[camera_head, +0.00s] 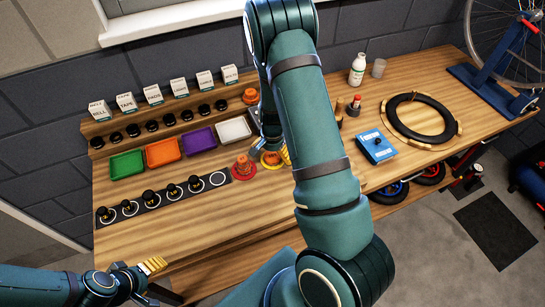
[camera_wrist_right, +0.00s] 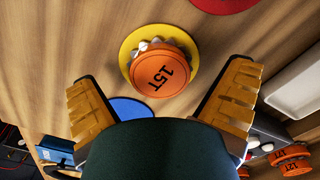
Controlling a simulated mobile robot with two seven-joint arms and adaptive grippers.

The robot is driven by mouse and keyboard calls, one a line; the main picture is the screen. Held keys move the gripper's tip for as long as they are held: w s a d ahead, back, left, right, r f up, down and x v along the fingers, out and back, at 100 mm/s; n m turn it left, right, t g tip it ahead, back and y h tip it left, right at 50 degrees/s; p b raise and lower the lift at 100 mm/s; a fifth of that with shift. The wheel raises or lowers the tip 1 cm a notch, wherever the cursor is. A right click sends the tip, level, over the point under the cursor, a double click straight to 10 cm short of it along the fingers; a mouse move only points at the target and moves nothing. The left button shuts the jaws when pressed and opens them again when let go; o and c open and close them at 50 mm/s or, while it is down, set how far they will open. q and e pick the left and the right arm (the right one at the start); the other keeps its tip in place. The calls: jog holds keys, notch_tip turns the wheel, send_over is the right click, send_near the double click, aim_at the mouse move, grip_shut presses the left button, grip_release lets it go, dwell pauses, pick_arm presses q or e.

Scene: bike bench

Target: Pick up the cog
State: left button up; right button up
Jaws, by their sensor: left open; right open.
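An orange cog marked 15T (camera_wrist_right: 162,72) sits on a yellow disc (camera_wrist_right: 127,52) on the wooden bench in the right wrist view. My right gripper (camera_wrist_right: 160,92) is open and empty, with one yellow finger on each side of the cog's near end and gaps between. In the head view the yellow disc (camera_head: 271,159) shows beside my right gripper (camera_head: 284,155), partly hidden by the arm. My left gripper (camera_head: 150,267) is open and empty near the bench's front left edge.
A blue disc (camera_wrist_right: 130,107) lies near the cog. Green (camera_head: 127,164), orange (camera_head: 163,152), purple (camera_head: 198,140) and white (camera_head: 233,130) trays stand at the left. Black knobs line a strip (camera_head: 165,198) in front. A blue box (camera_head: 376,146) and a tyre (camera_head: 421,117) are at the right.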

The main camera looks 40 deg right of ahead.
jog(key=shift+f, duration=0.3)
jog(key=c, duration=1.3)
jog(key=shift+r, duration=0.15)
